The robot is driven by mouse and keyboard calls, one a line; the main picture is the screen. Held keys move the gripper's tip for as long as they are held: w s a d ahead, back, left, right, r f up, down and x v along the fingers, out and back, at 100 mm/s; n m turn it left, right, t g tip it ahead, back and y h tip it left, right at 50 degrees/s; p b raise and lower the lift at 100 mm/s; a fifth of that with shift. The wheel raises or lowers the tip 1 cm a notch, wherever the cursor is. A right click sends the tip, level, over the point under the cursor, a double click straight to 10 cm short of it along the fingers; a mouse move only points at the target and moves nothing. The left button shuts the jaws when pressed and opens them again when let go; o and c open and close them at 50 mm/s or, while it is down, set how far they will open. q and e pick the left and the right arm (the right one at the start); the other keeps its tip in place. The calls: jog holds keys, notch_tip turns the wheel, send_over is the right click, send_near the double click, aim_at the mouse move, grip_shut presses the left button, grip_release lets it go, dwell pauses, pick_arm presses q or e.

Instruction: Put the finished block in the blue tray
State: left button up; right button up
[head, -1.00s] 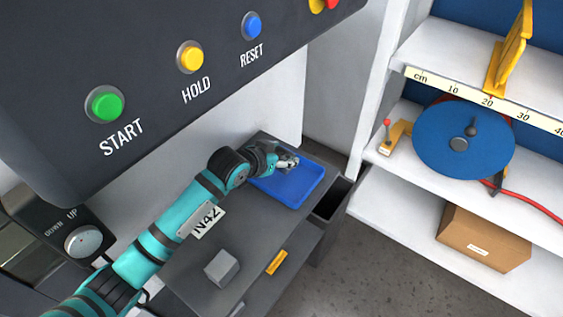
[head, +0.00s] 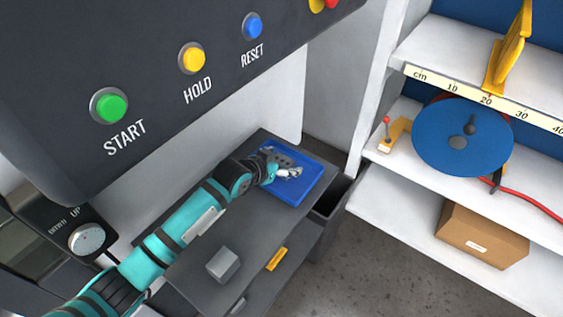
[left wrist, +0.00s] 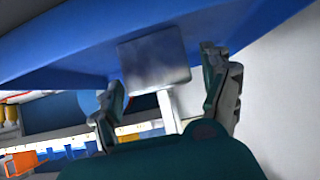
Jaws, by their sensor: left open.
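The blue tray (head: 308,190) lies at the far end of the dark grey bench, and its blue surface fills the top of the left wrist view (left wrist: 60,55). My left gripper (head: 287,168) is over the tray, fingers spread. In the left wrist view, a grey block (left wrist: 155,60) rests against the tray's blue surface, ahead of and between the open fingertips (left wrist: 165,75). It appears free of the fingers, though exact contact is hard to tell. Another grey block (head: 222,264) sits on the bench near its front. My right gripper is not in view.
A dark panel with green START (head: 109,105), yellow HOLD (head: 191,59) and blue RESET (head: 252,26) buttons overhangs the bench. A dark open bin (head: 333,200) stands beyond the tray. White shelves at right hold a blue disc (head: 435,140) and a cardboard box (head: 480,236).

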pick_arm(q)
jog(key=shift+r, duration=0.1)
jog(key=shift+s+a+r, duration=0.1)
jog(key=shift+r, duration=0.05)
jog(key=v, duration=1.1)
jog(key=shift+s+a+r+b, duration=0.15)
jog(key=shift+s+r+b, duration=0.15)
jog(key=shift+b, duration=0.1)
jog(key=shift+f, duration=0.1)
dwell(0.6)
